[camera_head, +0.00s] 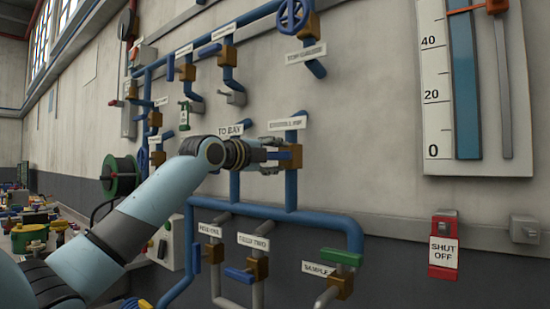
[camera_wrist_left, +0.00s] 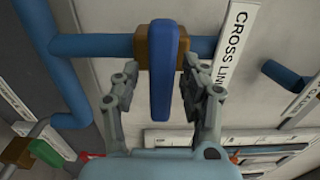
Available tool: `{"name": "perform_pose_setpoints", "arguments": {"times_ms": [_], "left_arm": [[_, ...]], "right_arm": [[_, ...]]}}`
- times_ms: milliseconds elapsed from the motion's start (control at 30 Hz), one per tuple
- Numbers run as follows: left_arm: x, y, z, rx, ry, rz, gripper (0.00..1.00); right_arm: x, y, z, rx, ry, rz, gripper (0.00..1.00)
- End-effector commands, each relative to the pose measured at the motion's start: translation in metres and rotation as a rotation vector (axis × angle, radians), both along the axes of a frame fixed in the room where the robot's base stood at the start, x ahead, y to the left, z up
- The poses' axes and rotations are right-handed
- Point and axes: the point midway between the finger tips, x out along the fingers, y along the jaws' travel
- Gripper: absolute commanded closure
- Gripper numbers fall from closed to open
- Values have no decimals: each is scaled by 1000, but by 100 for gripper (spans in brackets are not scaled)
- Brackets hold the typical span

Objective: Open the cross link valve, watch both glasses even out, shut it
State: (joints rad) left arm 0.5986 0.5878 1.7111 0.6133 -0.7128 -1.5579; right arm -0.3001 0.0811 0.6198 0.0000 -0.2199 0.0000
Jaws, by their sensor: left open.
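The cross link valve has a brass body (camera_head: 296,157) on a blue vertical pipe under its white label, which reads CROSS LINK (camera_wrist_left: 236,42) in the left wrist view. Its blue lever (camera_wrist_left: 163,30) lies crosswise to the pipe. My left gripper (camera_head: 274,156) is at the valve, with its open fingers on either side of the lever; gaps show between fingers and lever in the left wrist view. A gauge with a blue column (camera_head: 464,85) and a scale marked 0, 20 and 40 is at the upper right, cut off by the frame. I cannot identify a second glass. My right gripper is out of view.
Below the valve, a blue pipe (camera_head: 320,223) carries several smaller valves, one with a green lever (camera_head: 342,257). A red shut-off box (camera_head: 444,246) is at the lower right. More piping and a blue handwheel (camera_head: 293,14) are above. A cluttered bench stands far left.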

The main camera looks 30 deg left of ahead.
Motion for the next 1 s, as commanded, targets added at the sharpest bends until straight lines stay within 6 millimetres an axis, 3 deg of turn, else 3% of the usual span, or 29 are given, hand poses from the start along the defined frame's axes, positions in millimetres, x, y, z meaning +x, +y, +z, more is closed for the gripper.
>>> {"name": "perform_pose_setpoints", "arguments": {"times_ms": [167, 500, 1000], "left_arm": [[-13, 2, 0, 6, 0, 2, 56], [-65, 7, -1, 7, 1, 3, 56], [-75, 6, 0, 0, 0, -1, 56]], "right_arm": [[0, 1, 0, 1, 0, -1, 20], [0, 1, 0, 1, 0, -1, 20], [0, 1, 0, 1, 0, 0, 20]]}}
